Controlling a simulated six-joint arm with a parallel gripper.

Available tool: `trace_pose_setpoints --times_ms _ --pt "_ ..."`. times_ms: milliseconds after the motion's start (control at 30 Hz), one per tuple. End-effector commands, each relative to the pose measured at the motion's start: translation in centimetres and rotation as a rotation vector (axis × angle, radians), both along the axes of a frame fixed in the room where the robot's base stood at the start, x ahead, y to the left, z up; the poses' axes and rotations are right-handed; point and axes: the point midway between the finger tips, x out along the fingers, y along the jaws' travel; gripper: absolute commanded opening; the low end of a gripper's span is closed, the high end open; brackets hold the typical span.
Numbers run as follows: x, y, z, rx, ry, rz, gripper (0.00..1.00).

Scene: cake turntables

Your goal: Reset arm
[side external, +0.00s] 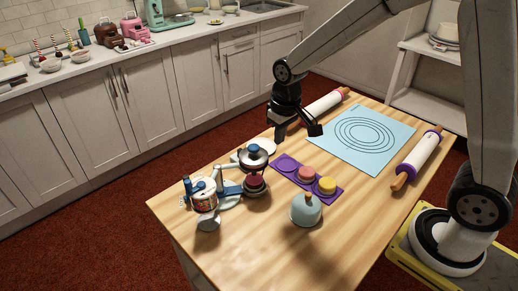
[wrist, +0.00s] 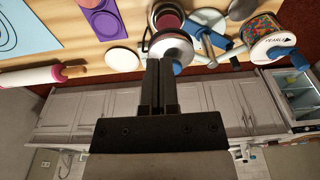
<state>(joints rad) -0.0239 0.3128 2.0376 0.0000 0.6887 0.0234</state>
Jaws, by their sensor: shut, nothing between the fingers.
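My gripper (side external: 281,133) is above the far side of the wooden table (side external: 262,259), pointing down. In the wrist view its two dark fingers (wrist: 159,65) are together with nothing between them. In that view the fingertips overlap a round metal lid-like piece with a blue knob (wrist: 172,50). In the side external view a similar piece (side external: 253,155) stands to the left of the gripper, apart from it.
A purple tray (side external: 285,163) holds a pink and a yellow round. A blue mat (side external: 395,143), two rolling pins (side external: 322,103) (side external: 419,157), a pale blue domed item (side external: 306,210) and a blue-and-white jar device (side external: 205,197) occupy the table. The front of the table is clear.

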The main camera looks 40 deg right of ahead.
Motion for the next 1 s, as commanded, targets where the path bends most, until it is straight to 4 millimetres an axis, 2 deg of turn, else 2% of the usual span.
trace_pose_setpoints --times_ms 33,300,500,700,1000 --pt "-1.2 -0.1 -0.1 0.000 -0.011 0.000 0.00" --pt "-7.2 -0.6 -1.0 -0.001 -0.075 -0.001 0.00" --pt "-10.8 -0.9 -1.8 -0.002 -0.113 -0.001 0.00" --pt "-12.4 -1.0 -2.2 -0.003 -0.129 -0.002 0.00" --pt "-12.5 -1.0 -2.2 -0.003 -0.130 -0.001 0.00"
